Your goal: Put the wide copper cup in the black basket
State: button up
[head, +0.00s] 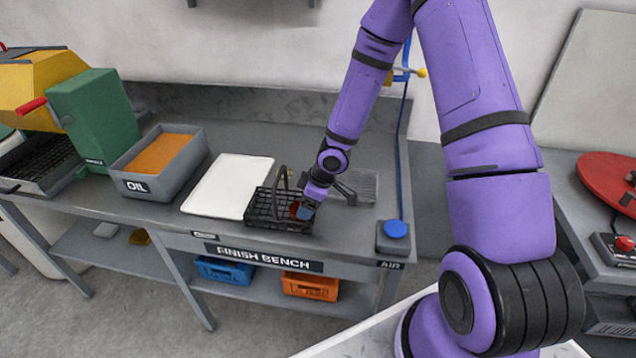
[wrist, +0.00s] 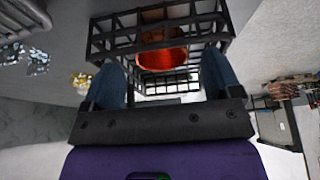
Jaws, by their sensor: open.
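The black basket (head: 262,208) is a wire basket with an upright handle, standing on the finish bench near its front edge. It also shows in the wrist view (wrist: 100,38). A shiny copper cup (wrist: 162,60) shows inside the basket's wire frame in the wrist view; in the head view only a small reddish part (head: 295,209) shows, beside my fingers. My gripper (head: 306,210) is at the right end of the basket. In the wrist view its two blue fingers (wrist: 160,78) are apart, with the cup beyond and between them, and I see no finger pressing on it.
A white board (head: 225,186) lies left of the basket. An oil tray (head: 150,187) and a green machine (head: 100,115) stand farther left. A grey ribbed block (head: 358,184) is behind my gripper, and a blue-topped air fitting (head: 396,229) is at the right.

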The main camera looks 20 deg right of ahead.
jog(key=s+d+r+m+h, duration=0.2)
jog(key=s+d+r, duration=0.15)
jog(key=r, duration=0.65)
jog(key=s+d+r+m+h, duration=0.2)
jog(key=s+r+h, duration=0.15)
jog(key=r, duration=0.55)
jog(key=s+d+r+m+h, duration=0.2)
jog(key=s+r, duration=0.2)
jog(key=r, duration=0.6)
jog(key=s+a+r+m+t+y, duration=0.1)
jog(key=s+r+m+y, duration=0.1)
jog(key=s+r, duration=0.4)
jog(key=s+a+r+m+t+y, duration=0.1)
jog(key=s+a+r+m, duration=0.1)
jog(key=s+r, duration=0.4)
jog(key=s+m, duration=0.1)
jog(key=s, duration=0.3)
jog(key=shift+s+t+y, duration=0.3)
jog(key=shift+s+y, duration=0.05)
